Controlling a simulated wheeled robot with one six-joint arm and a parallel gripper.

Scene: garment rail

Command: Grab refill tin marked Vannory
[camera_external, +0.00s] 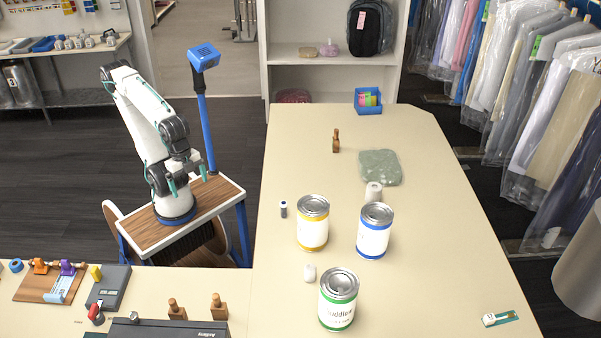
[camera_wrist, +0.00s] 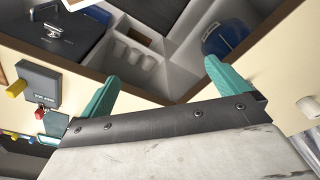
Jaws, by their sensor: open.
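Three tins with silver lids stand upright on the beige table in the external view. One has a yellow-banded label (camera_external: 313,228), one a blue-banded label (camera_external: 373,238), and one a green-banded label (camera_external: 337,309). The green one carries a word I cannot read surely; it does not look like Vannory. The lettering on the yellow and blue ones cannot be read. My gripper (camera_external: 188,178) is open and empty, left of the table and well away from all the tins. Its teal fingers also show in the wrist view (camera_wrist: 160,72), where no tin can be made out.
A small white-and-dark cylinder (camera_external: 283,209), a white roll (camera_external: 373,192) and a small white item (camera_external: 309,273) stand near the tins. The table's right side is mostly clear.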

